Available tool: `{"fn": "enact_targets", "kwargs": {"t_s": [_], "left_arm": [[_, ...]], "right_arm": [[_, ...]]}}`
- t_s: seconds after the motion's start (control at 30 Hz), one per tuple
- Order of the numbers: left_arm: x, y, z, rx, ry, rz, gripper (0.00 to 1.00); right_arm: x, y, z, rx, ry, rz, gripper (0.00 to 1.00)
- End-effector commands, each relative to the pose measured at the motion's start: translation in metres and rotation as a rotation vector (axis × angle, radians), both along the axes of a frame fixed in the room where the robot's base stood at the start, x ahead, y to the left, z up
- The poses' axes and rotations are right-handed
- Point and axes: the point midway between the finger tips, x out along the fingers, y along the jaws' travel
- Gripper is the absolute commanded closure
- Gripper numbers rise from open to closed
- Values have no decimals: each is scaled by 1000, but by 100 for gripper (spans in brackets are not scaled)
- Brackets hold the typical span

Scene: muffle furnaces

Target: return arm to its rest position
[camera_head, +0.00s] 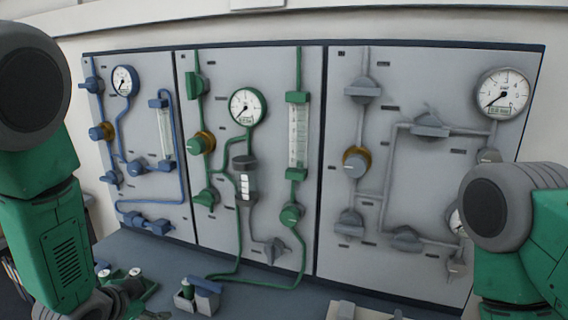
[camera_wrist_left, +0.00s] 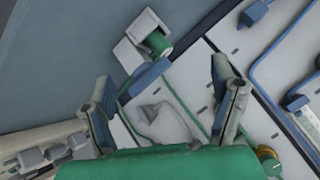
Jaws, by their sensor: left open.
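My green left arm comes down the left side of the head view, in front of the left end of the wall panel. My left gripper (camera_head: 145,302) is at the bottom left, low over the dark bench and partly cut off by the frame edge. In the left wrist view its two fingers (camera_wrist_left: 165,108) stand wide apart with nothing held between them. My right arm shows at the right edge of the head view; its gripper is out of frame.
A wall panel (camera_head: 340,262) carries blue, green and grey pipes with valves and gauges. A small box with a green cylinder (camera_head: 187,288) stands on the dark bench (camera_head: 150,255), right of my left gripper; it also shows in the left wrist view (camera_wrist_left: 158,43).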

Motion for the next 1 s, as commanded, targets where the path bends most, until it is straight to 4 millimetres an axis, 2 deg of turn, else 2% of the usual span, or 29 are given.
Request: {"fn": "enact_targets", "kwargs": {"t_s": [0.03,0.1,0.17,0.2,0.27,0.3,0.4,0.5,0.6,0.67,1.0], "left_arm": [[-30,0,-33,-41,91,59,21],[-71,0,-69,-92,206,148,21],[-108,-1,-95,-128,301,226,21],[-135,-2,-112,-149,368,281,21],[-174,-3,-132,-176,460,364,21],[-200,-4,-143,-190,520,417,21],[-258,-6,-161,-210,646,537,21],[-300,-8,-169,-217,735,626,21],[-324,-9,-172,-218,785,680,21],[-331,-9,-172,-218,800,695,21],[-332,-9,-173,-218,804,701,21]], "right_arm": [[0,0,0,0,0,0,60],[0,0,0,0,0,0,60],[0,0,0,0,0,0,60],[0,0,0,0,0,0,60],[0,0,0,0,0,0,60],[0,0,0,0,0,0,60],[0,0,0,0,0,0,60],[0,0,0,0,0,0,60],[0,0,0,0,0,0,60],[0,0,0,0,0,0,60],[0,0,0,0,0,0,60]]}}
